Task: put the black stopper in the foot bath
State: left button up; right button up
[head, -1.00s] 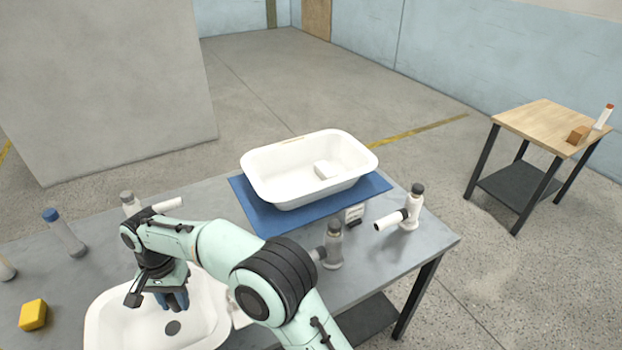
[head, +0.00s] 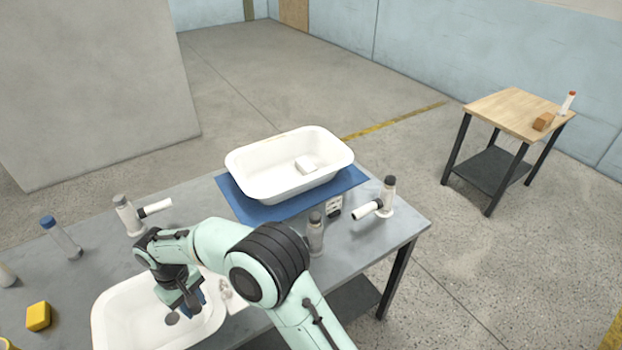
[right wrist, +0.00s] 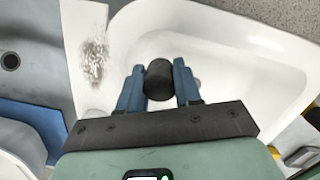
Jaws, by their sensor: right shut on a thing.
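The black stopper (right wrist: 158,80) is between the two blue fingertips of my right gripper (right wrist: 158,88) in the right wrist view, and the gripper is shut on it. In the head view my right gripper (head: 190,300) points down over a white basin (head: 120,300) at the front left of the table. A dark round spot (head: 172,318) shows beside the fingers; I cannot tell if it is the stopper or a drain. A second white tub (head: 255,185) stands on a blue mat (head: 330,188) with a white block inside. I cannot tell which one is the foot bath. My left gripper is not in view.
Grey bottle-like fittings (head: 315,235) (head: 388,190) (head: 124,212) stand around the tubs. A blue-capped bottle (head: 62,238) and a yellow block (head: 38,316) are at the left. A wooden side table (head: 500,108) stands apart at the right.

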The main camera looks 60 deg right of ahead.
aim_at(281, 181)
jog(key=k+l, duration=0.15)
jog(key=l, duration=0.2)
jog(key=k+l, duration=0.15)
jog(key=l, duration=0.15)
jog(key=k+l+u, duration=0.1)
jog(key=l, duration=0.25)
jog(key=k+l, duration=0.2)
jog(key=l, duration=0.1)
